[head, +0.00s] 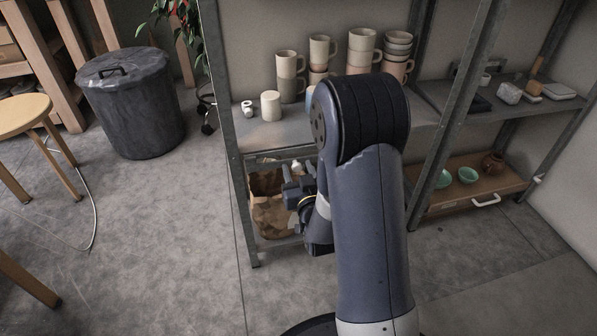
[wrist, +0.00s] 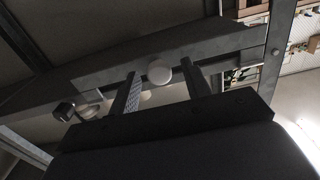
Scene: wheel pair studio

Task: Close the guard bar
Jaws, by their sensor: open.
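In the wrist view a grey metal bar (wrist: 225,52), which looks like the guard bar, crosses the picture and rises to the right. A round white knob (wrist: 159,72) shows in front of it. My gripper (wrist: 159,82) is open, with one finger on each side of the knob; I cannot tell whether either finger touches it. In the head view my gripper (head: 297,184) is at the front of the left shelf's lower bay, just below a small white knob (head: 298,166). My arm hides the right part of that bay, and the bar's full extent is unclear.
A crumpled brown paper bag (head: 268,205) stands in the lower bay behind my gripper. Several mugs (head: 290,75) and a white jar (head: 271,106) stand on the shelf above. A dark bin (head: 132,105) and a stool (head: 22,114) are at left, with open floor between.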

